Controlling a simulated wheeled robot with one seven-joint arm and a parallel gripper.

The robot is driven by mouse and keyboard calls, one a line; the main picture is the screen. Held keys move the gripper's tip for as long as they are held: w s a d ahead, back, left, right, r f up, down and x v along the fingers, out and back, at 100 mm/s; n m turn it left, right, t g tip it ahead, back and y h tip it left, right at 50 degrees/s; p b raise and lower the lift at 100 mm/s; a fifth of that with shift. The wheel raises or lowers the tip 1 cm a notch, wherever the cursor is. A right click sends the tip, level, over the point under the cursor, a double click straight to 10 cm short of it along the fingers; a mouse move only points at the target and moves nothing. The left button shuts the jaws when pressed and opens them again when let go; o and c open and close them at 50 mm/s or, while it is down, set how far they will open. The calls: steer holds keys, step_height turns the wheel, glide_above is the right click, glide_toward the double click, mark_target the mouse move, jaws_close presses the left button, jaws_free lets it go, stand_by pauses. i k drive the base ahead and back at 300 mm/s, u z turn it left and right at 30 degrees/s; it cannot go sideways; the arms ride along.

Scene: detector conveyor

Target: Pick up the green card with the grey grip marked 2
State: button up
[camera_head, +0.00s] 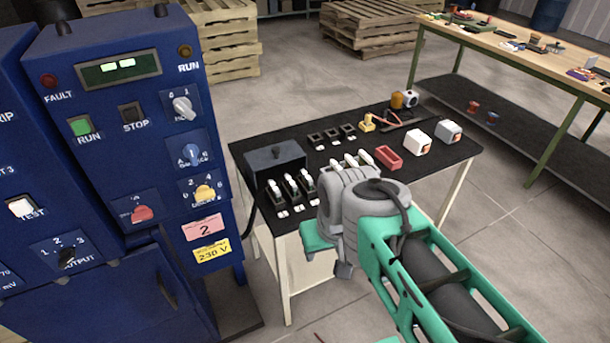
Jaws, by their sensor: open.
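I cannot make out a green card with a grey grip marked 2. My own green and grey arm crosses the lower right and covers part of the black table (405,158). My gripper's fingers do not show clearly past the arm's grey joints. On the table, several black holders with white pieces stand in a row at the front left, such as the black holder (289,190). More white pieces (350,163) stand behind my arm, partly hidden by it. The pink label with a 2 (204,227) is on the blue cabinet (110,180), not on a card.
A dark grey box (275,158) stands at the table's left. Black frames (332,136), a yellow piece (367,122), a red tray (389,157) and two white blocks (418,141) (448,131) are farther back. A wooden bench (530,60) stands right; pallets (372,25) behind. Floor between is clear.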

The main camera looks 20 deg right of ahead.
mark_target(292, 188)
steer(key=u, duration=3.85)
steer(key=k, duration=1.15)
steer(key=z, duration=0.75)
